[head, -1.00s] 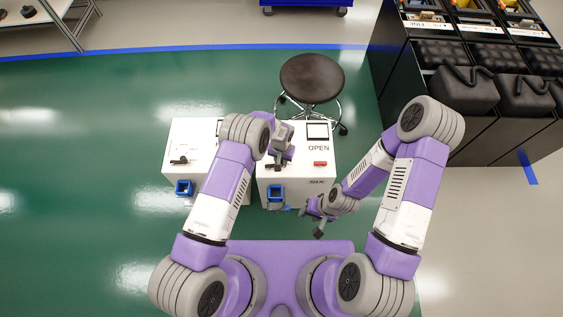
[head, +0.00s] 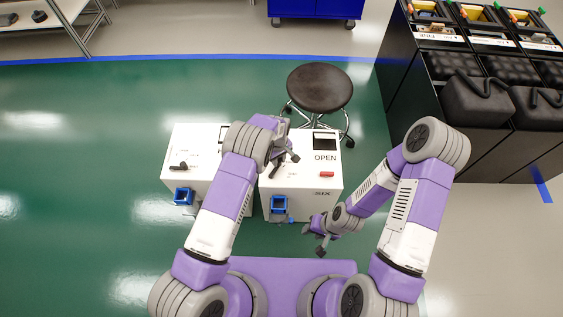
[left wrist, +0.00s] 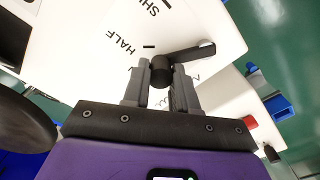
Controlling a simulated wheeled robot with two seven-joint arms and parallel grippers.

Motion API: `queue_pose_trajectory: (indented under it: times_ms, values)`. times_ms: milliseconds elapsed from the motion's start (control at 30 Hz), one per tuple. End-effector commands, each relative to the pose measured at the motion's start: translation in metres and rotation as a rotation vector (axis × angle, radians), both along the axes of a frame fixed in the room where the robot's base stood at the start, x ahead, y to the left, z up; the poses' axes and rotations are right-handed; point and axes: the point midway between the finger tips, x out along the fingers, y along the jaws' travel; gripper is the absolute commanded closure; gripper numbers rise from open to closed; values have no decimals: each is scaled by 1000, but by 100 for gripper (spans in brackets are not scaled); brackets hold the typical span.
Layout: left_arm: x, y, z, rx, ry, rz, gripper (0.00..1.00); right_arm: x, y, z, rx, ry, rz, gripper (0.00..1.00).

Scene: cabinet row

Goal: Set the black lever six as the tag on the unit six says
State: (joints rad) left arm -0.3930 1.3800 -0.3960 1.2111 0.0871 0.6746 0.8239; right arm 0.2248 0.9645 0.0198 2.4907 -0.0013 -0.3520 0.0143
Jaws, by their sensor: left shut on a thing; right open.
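Unit six (head: 331,216) is a white box marked SIX, and its tag (head: 325,157) reads OPEN. My left gripper (head: 291,156) is over its top. In the left wrist view, the fingers (left wrist: 160,84) are shut on the upright black knob of lever six (left wrist: 192,53). The lever's flat arm runs from the knob to the upper right. The words HALF and part of SH show on the white face beside it; other lettering is hidden by the fingers. In the head view the lever (head: 274,172) is partly covered. My right gripper (head: 319,240) is open and empty, in front of the unit's right corner.
A second white unit (head: 182,145) with its own black lever (head: 179,167) stands at left. Unit six bears a red block (head: 327,174) and a blue part (head: 279,205) in front. A round stool (head: 320,88) stands behind. Black cabinets (head: 430,110) stand at right.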

Motion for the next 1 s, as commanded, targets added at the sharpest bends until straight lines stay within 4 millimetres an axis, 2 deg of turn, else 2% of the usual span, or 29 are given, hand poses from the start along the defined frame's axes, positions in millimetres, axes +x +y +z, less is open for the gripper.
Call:
queue_pose_trajectory:
  times_ms: [200,500,1000]
  values:
    - [5,11,0,1,-3,196,100,0,0,0,0,0,0,57]
    - [7,22,1,0,-4,400,100,0,0,0,0,0,0,57]
    - [7,29,1,1,-3,516,100,0,0,0,0,0,0,57]
